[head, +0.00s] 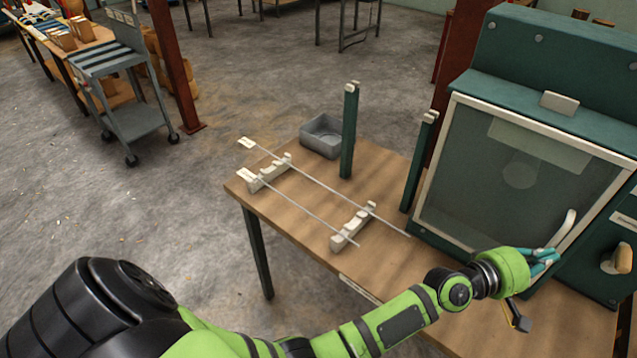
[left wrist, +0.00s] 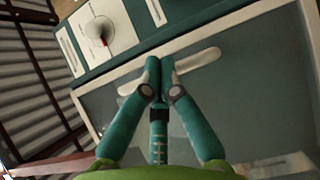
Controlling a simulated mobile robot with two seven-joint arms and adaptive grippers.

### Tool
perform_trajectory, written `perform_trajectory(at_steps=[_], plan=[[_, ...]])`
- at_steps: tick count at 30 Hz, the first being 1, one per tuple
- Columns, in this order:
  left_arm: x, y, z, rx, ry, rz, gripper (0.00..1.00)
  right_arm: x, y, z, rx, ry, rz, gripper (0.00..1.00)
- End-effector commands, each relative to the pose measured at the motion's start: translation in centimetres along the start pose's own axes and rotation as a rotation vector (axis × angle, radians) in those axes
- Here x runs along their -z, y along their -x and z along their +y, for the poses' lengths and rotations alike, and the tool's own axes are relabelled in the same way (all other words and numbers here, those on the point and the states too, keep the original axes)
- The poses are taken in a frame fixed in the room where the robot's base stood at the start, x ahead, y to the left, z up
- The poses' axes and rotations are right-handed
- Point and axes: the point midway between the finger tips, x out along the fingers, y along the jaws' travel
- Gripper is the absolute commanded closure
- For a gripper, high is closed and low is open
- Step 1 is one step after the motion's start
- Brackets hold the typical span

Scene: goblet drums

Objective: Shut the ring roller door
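The ring roller door (head: 520,165) is a glazed panel in a cream frame on the front of the green machine at the right. It lies close to the machine's front; I cannot tell whether a small gap is left. Its pale curved handle (head: 569,224) stands near the door's lower right side. My left gripper (head: 553,257) is at the lower part of this handle. In the left wrist view the fingertips (left wrist: 160,66) are close together on the handle (left wrist: 202,58), which sticks out on both sides of them. My right gripper is not in view.
A wooden table (head: 310,225) carries two thin rods on pale rests (head: 352,225), a grey tray (head: 322,135) and green posts (head: 349,130). A pale knob (head: 617,259) sits right of the door. A grey trolley (head: 125,100) stands far left on open floor.

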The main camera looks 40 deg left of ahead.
Motion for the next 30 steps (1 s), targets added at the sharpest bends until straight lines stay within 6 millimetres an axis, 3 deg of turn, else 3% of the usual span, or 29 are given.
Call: perform_trajectory(at_steps=[4,16,20,30], plan=[[-0.5,-0.3,0.8,-0.013,0.002,-0.008,1.00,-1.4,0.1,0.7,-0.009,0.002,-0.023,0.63],[-0.3,0.7,0.4,-0.008,0.003,-0.005,1.00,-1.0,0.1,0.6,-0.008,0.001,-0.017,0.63],[-0.1,2.6,0.3,-0.006,0.002,-0.002,1.00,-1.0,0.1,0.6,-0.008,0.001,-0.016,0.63],[0.2,9.7,0.0,-0.003,0.001,0.000,1.00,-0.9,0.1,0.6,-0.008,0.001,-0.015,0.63]])
